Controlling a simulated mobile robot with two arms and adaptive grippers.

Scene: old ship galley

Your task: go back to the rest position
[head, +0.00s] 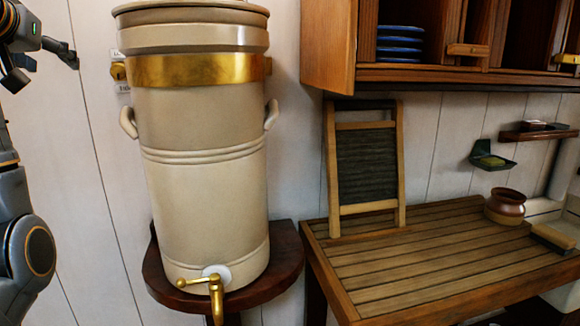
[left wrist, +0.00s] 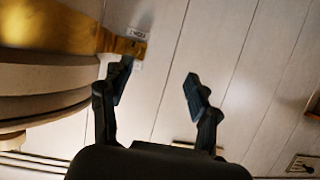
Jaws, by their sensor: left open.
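My left gripper (head: 46,66) is at the upper left of the head view, left of the large cream water crock (head: 205,190) and apart from it. In the left wrist view its two fingers (left wrist: 157,84) are spread with nothing between them, in front of the white plank wall (left wrist: 235,60). The crock's brass band (left wrist: 60,25) and ridged side show at the left of that view. My right gripper is not in view.
The crock stands on a dark wooden wall shelf (head: 285,262), with a brass tap (head: 215,292) low in front. A washboard (head: 366,209) leans above a slatted counter (head: 420,262) with a brown pot (head: 505,205). A cupboard (head: 327,45) hangs above.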

